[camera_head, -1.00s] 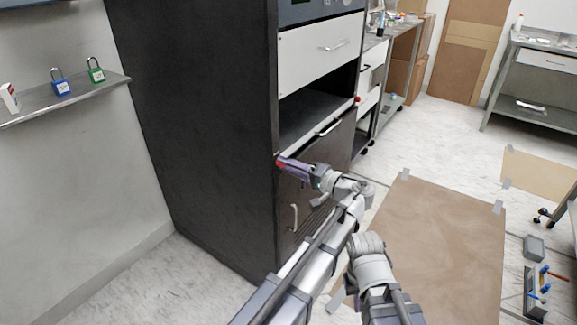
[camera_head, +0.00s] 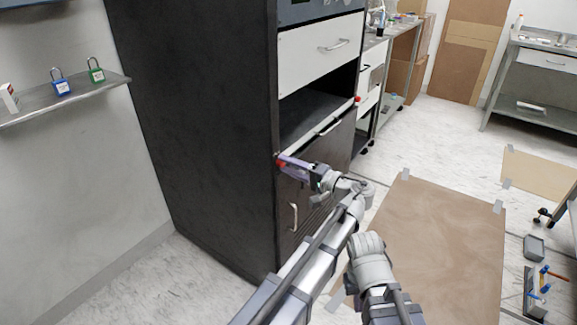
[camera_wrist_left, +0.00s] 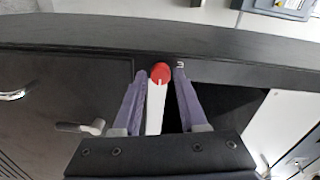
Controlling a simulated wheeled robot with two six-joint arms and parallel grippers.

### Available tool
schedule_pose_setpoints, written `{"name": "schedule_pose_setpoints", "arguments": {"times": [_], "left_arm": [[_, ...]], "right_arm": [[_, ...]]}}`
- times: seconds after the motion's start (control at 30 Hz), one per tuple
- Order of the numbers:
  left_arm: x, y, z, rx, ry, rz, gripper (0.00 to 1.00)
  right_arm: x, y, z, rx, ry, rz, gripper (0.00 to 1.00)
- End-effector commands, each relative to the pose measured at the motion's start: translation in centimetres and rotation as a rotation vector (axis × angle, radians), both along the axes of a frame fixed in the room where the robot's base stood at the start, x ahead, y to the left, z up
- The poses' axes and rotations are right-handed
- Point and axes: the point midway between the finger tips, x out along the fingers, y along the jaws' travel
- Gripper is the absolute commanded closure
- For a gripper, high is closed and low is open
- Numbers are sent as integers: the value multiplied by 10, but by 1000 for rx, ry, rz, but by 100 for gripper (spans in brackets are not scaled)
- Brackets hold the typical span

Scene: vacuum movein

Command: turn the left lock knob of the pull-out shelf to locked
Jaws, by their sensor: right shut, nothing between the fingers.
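The left lock knob (camera_wrist_left: 160,73) of the pull-out shelf is red and round, with a pale mark on its lower part. In the head view the knob (camera_head: 281,161) sits at the cabinet's near front edge. My left gripper (camera_head: 287,162) is at it. In the left wrist view its two purple fingers (camera_wrist_left: 160,76) stand on either side of the knob, with what looks like a thin gap on each side. The pull-out shelf (camera_head: 312,122) is in the opening above the lower door.
The dark cabinet (camera_head: 200,120) has a white drawer (camera_head: 315,52) above and a handled lower door (camera_head: 325,190). Another red knob (camera_head: 357,99) is at the opening's far side. A wall shelf (camera_head: 85,92) holds padlocks.

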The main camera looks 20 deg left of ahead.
Motion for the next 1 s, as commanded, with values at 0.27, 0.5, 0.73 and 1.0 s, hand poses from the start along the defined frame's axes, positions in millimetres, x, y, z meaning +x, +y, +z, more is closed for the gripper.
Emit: {"name": "schedule_pose_setpoints", "arguments": {"times": [0.27,0.5,0.73,1.0], "left_arm": [[0,0,0,1,-1,0,38],[0,0,0,-14,-42,0,38],[0,0,0,-93,-260,0,38],[0,0,1,-209,-576,1,38]], "right_arm": [[0,0,0,0,0,0,100],[0,0,0,0,0,0,100],[0,0,0,0,0,0,100],[0,0,0,0,0,0,100]]}}
